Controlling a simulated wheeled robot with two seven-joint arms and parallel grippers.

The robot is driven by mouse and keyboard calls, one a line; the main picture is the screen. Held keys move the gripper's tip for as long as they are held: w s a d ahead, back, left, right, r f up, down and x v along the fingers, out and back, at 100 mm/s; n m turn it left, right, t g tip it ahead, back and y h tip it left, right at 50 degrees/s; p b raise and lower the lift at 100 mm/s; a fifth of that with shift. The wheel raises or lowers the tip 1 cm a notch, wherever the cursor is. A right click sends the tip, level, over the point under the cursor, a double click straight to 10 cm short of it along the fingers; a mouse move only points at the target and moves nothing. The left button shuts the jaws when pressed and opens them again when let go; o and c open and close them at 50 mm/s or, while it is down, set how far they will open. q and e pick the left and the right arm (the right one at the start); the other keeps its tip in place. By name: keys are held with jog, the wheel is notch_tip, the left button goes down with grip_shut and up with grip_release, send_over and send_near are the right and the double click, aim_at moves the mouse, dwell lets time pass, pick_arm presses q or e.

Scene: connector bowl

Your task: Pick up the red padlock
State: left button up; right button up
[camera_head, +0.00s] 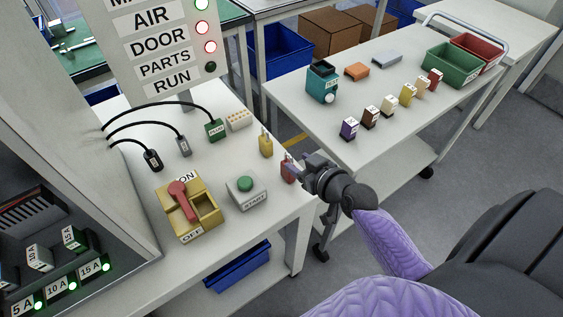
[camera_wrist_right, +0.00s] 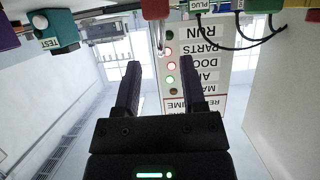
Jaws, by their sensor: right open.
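The red padlock (camera_head: 287,173) stands at the right edge of the near white table, its shackle up. In the right wrist view, which is upside down, its red body (camera_wrist_right: 155,9) is at the top edge, with the shackle hanging into the gap between my fingers. My right gripper (camera_head: 300,163) is right beside the padlock, on its right side. In the wrist view the two fingers of the right gripper (camera_wrist_right: 160,65) are apart, with nothing clamped between them. I cannot tell whether a finger touches the padlock. My left gripper is out of view.
A yellow padlock (camera_head: 266,146) stands just behind the red one. A START button box (camera_head: 246,190) and a yellow ON/OFF switch (camera_head: 190,212) with a red handle are to the left. A cart (camera_head: 380,95) with several small objects stands beyond a gap.

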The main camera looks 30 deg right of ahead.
aim_at(293, 160)
jog(key=b+x, duration=0.1)
jog(key=x, duration=0.3)
jog(key=shift+w+f, duration=0.25)
jog(key=shift+w, duration=0.1)
grip_shut()
